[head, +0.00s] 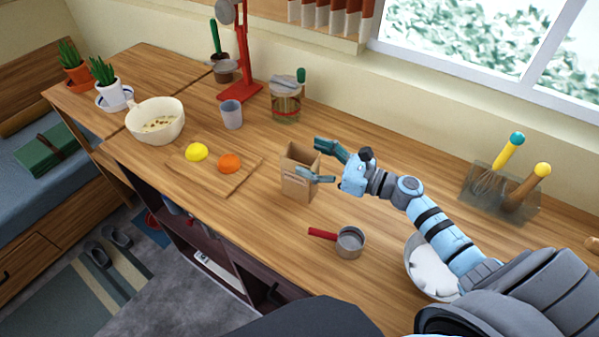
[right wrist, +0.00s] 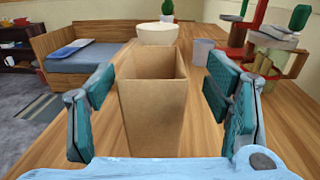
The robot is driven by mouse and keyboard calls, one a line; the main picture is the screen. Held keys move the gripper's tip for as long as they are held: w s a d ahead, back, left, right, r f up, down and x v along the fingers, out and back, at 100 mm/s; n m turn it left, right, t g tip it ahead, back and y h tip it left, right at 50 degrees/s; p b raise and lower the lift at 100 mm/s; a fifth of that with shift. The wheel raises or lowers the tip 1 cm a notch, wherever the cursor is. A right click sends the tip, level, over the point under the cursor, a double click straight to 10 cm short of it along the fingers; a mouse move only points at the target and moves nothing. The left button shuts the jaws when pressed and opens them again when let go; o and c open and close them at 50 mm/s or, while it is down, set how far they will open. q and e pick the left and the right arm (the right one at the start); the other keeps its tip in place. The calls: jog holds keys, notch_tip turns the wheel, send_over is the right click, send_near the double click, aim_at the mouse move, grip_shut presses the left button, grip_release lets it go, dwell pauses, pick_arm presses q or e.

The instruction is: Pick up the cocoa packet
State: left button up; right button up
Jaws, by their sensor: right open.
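The cocoa packet seems to be the brown, open-topped cardboard packet (head: 298,178) standing upright on the wooden desk in the head view. It also fills the middle of the right wrist view (right wrist: 152,108). My right gripper (head: 322,160) is open, with its teal fingers at the packet's right side. In the right wrist view the open fingers (right wrist: 158,100) stand to the left and right of the packet, with a visible gap on each side. The packet's lower end is hidden behind the wrist in that view. My left gripper is not in view.
A cutting board (head: 222,179) with a lemon (head: 197,152) and an orange (head: 229,163) lies left of the packet. A small saucepan (head: 350,242) with a red handle is in front. A grey cup (head: 232,114) and a jar (head: 286,102) stand behind.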

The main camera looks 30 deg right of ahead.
aim_at(286, 150)
jog(key=x, duration=0.1)
jog(key=p+x, duration=0.1)
jog(key=x, duration=0.1)
jog(key=shift+a, duration=0.4)
grip_shut()
jog(key=shift+d, duration=0.1)
